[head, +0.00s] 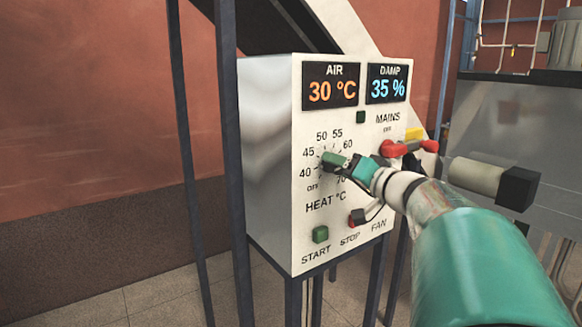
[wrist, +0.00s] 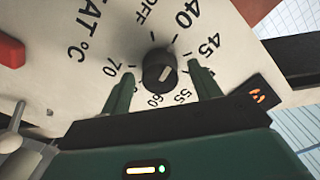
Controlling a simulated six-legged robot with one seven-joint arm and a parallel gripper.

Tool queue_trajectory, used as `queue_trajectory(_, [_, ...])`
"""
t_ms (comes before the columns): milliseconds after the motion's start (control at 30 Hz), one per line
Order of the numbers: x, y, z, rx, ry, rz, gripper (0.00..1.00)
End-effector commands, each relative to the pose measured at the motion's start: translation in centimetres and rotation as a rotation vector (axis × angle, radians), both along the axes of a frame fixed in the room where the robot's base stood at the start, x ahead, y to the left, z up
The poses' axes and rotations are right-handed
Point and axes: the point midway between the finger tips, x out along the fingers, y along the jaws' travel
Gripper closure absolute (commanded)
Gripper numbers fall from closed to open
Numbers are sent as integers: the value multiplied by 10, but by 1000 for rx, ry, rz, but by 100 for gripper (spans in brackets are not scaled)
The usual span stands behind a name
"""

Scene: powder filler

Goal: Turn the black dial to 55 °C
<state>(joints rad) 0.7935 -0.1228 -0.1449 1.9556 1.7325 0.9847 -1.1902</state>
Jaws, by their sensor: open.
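The black dial (wrist: 160,74) shows in the wrist view on the white panel, ringed by printed numbers from OFF through 40 and 45 to 70. It has a small pale mark on its face; I cannot tell exactly which number the mark points at. My gripper (wrist: 161,86) is open, with one green finger on each side of the dial. I see a gap on both sides and no clear contact. In the head view my gripper (head: 346,166) covers most of the dial and part of the HEAT °C scale.
The panel's AIR display (head: 331,86) reads 30 °C and its DAMP display (head: 387,84) reads 35 %. A red MAINS handle (head: 394,149) sits just right of my gripper.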

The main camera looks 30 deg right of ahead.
Motion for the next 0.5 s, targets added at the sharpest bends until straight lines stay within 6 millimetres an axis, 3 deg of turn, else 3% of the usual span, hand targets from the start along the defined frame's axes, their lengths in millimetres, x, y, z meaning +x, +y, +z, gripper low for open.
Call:
queue_trajectory(167, [0,0,0,0,0,0,38])
queue_trajectory(400, [0,0,0,0,0,0,81])
queue_trajectory(500, [0,0,0,0,0,0,82])
